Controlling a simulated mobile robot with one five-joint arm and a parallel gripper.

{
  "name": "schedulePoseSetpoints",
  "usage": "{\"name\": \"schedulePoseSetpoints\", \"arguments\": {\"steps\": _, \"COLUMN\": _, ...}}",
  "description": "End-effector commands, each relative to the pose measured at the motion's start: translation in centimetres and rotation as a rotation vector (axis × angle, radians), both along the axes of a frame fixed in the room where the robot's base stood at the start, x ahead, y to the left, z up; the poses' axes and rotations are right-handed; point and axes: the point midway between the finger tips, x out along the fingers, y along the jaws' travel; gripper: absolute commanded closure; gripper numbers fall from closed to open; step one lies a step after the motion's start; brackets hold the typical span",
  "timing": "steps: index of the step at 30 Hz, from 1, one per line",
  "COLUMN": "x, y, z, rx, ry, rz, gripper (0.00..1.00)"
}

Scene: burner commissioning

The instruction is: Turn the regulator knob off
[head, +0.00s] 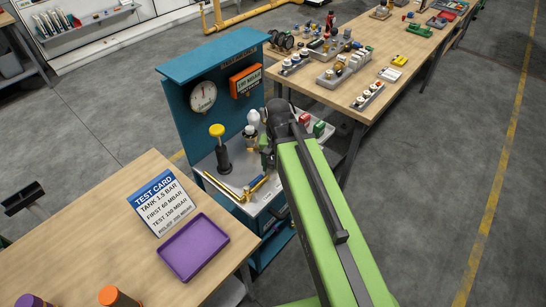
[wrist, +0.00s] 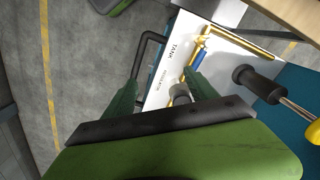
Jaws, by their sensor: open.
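A grey round knob (wrist: 180,92), which looks like the regulator knob, stands on the white panel (wrist: 160,95) beside small lettering that seems to read "REGULATOR". It is partly hidden by my gripper's body. My gripper (wrist: 160,90) is open, its two green fingers apart, with the knob between them and closer to the right finger. I cannot tell whether either finger touches it. In the head view my gripper (head: 266,158) is over the right part of the teal bench, and my arm hides the knob there.
A brass pipe (wrist: 240,42) and a blue valve handle (wrist: 201,55) lie close to the right finger. A black hand pump (head: 223,155) with a yellow top stands on the bench. A gauge (head: 203,97) is on the back panel. A purple tray (head: 194,247) lies on the near table.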

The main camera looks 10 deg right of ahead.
Motion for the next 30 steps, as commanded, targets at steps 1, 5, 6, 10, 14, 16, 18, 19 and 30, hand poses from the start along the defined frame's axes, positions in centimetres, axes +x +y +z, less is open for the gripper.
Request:
{"name": "schedulePoseSetpoints", "arguments": {"steps": 1, "x": 2.0, "y": -0.2, "z": 1.9, "rx": 0.0, "ry": 0.0, "rz": -0.167, "gripper": 0.34}}
{"name": "schedulePoseSetpoints", "arguments": {"steps": 5, "x": 5.8, "y": -0.6, "z": 4.4, "rx": 0.0, "ry": 0.0, "rz": -0.69, "gripper": 0.34}}
{"name": "schedulePoseSetpoints", "arguments": {"steps": 6, "x": 6.9, "y": -0.7, "z": 5.0, "rx": 0.0, "ry": 0.0, "rz": -0.845, "gripper": 0.34}}
{"name": "schedulePoseSetpoints", "arguments": {"steps": 10, "x": 9.7, "y": -0.9, "z": 6.6, "rx": 0.0, "ry": 0.0, "rz": -1.27, "gripper": 0.34}}
{"name": "schedulePoseSetpoints", "arguments": {"steps": 14, "x": 11.2, "y": -1.0, "z": 7.4, "rx": 0.0, "ry": -0.001, "rz": -1.534, "gripper": 0.34}}
{"name": "schedulePoseSetpoints", "arguments": {"steps": 16, "x": 11.5, "y": -1.1, "z": 7.5, "rx": 0.0, "ry": -0.001, "rz": -1.606, "gripper": 0.34}}
{"name": "schedulePoseSetpoints", "arguments": {"steps": 18, "x": 11.6, "y": -1.1, "z": 7.5, "rx": 0.0, "ry": -0.001, "rz": -1.64, "gripper": 0.34}}
{"name": "schedulePoseSetpoints", "arguments": {"steps": 19, "x": 11.6, "y": -1.1, "z": 7.4, "rx": 0.0, "ry": -0.001, "rz": -1.645, "gripper": 0.34}}
{"name": "schedulePoseSetpoints", "arguments": {"steps": 30, "x": 11.5, "y": -1.2, "z": 4.1, "rx": 0.0, "ry": -0.001, "rz": -1.644, "gripper": 0.34}}
